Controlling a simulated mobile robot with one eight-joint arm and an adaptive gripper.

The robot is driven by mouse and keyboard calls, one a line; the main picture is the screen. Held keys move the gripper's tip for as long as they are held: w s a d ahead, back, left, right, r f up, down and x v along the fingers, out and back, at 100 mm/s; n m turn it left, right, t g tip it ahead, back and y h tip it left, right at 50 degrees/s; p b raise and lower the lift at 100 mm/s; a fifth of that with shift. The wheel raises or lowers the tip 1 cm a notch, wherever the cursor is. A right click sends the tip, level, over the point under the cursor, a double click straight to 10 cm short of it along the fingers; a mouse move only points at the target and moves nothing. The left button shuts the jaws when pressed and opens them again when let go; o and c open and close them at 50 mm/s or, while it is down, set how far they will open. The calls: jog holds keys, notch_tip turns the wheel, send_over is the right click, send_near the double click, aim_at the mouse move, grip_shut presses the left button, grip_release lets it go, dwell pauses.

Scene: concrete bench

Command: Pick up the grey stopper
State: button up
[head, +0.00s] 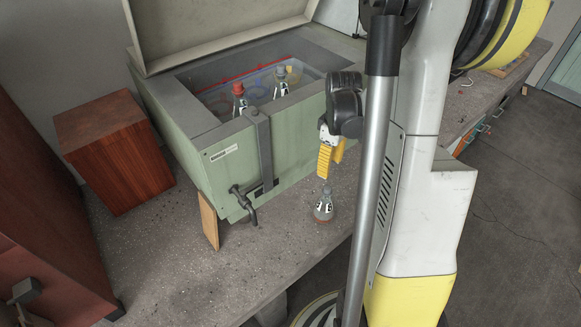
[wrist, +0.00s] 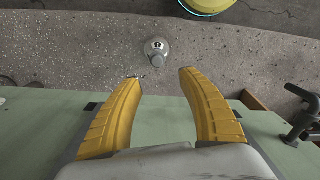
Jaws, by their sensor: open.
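A small conical flask (head: 323,210) stands upright on the bench in front of the green box. A grey stopper (head: 327,189) appears to sit in its neck. The wrist view shows the flask from above (wrist: 157,52), beyond and between the fingertips, with its top greyish. My gripper (head: 329,172) is open and empty, its yellow fingers pointing down just above the flask and not around it. The wrist view shows both spread fingers (wrist: 160,78) with nothing between them.
The open green box (head: 225,165) holds a flask with a red stopper (head: 238,88) and another with a pale stopper (head: 280,72). A tap (head: 245,205) juts from its front. A wooden block (head: 115,150) stands left. The bench edge lies close to the flask.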

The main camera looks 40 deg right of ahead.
jog(key=b, duration=0.2)
send_over(327, 187)
jog(key=f, duration=0.5)
jog(key=shift+s+d+f, duration=0.1)
jog(key=shift+s, duration=0.2)
jog(key=f+b, duration=0.1)
jog(key=f, duration=0.1)
jog(key=f+b, duration=0.1)
jog(key=f, duration=0.2)
jog(key=shift+w+f, duration=0.2)
jog(key=shift+f, duration=0.15)
jog(key=shift+r, duration=0.1)
jog(key=c, duration=0.9)
